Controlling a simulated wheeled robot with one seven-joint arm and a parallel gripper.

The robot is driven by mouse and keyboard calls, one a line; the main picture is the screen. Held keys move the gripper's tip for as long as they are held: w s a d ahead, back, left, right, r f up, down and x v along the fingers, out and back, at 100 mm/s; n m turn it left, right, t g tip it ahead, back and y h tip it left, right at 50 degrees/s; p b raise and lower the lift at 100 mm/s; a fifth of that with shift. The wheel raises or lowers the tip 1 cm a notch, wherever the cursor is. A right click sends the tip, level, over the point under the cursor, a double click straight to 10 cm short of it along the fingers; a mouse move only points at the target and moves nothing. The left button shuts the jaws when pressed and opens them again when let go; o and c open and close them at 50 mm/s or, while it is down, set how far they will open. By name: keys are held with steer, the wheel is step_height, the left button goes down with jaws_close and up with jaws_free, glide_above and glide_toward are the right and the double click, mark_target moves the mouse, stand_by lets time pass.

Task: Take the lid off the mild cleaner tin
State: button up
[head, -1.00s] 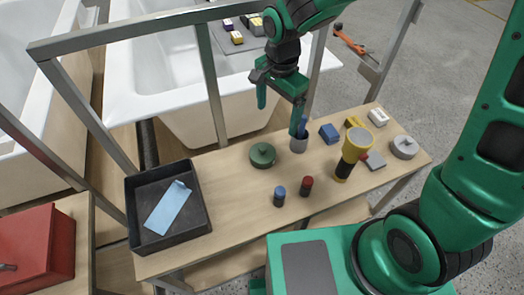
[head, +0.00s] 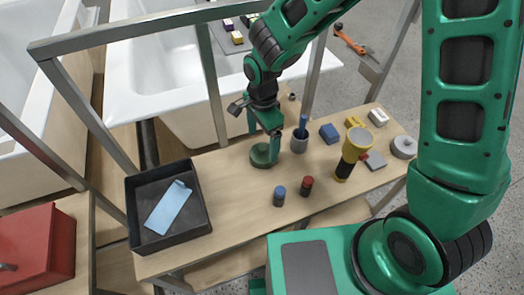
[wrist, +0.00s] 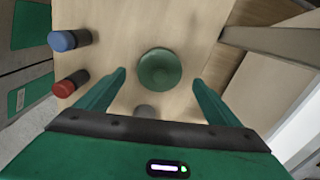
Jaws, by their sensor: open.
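My gripper (head: 263,147) is open, pointing down over the tin. One finger hides part of the tin's right side in the head view. In the wrist view my gripper (wrist: 160,77) has a finger on each side of the tin, with nothing held. Contact cannot be told. A grey round lidded tin (head: 403,147) stands at the bench's right end.
Blue-capped (head: 279,197) and red-capped (head: 307,186) small bottles stand in front. A yellow-black flashlight (head: 352,155) stands right. Metal rails stand behind.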

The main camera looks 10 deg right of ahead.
mark_target(263, 147)
steer(key=shift+f, duration=1.65)
steer(key=c, duration=1.1)
steer(key=shift+r, duration=0.1)
